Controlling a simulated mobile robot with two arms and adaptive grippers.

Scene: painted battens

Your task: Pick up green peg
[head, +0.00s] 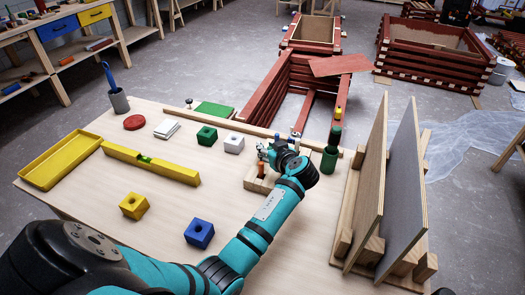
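My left gripper (264,152) is over a small wooden block (256,184) near the middle of the table. An orange-brown peg (261,170) stands at this block, just below the gripper. The wrist covers part of the block. I cannot make out a green peg for certain; it may be hidden by the gripper or wrist. A dark green bottle-shaped thing (331,152) stands upright to the right of the wrist. The finger gap is too small to read. My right gripper is not in view.
Green (207,135), white (234,144), yellow (134,206) and blue (199,233) blocks sit on the table (90,190). Upright boards in a wooden rack (368,190) stand close on the right.

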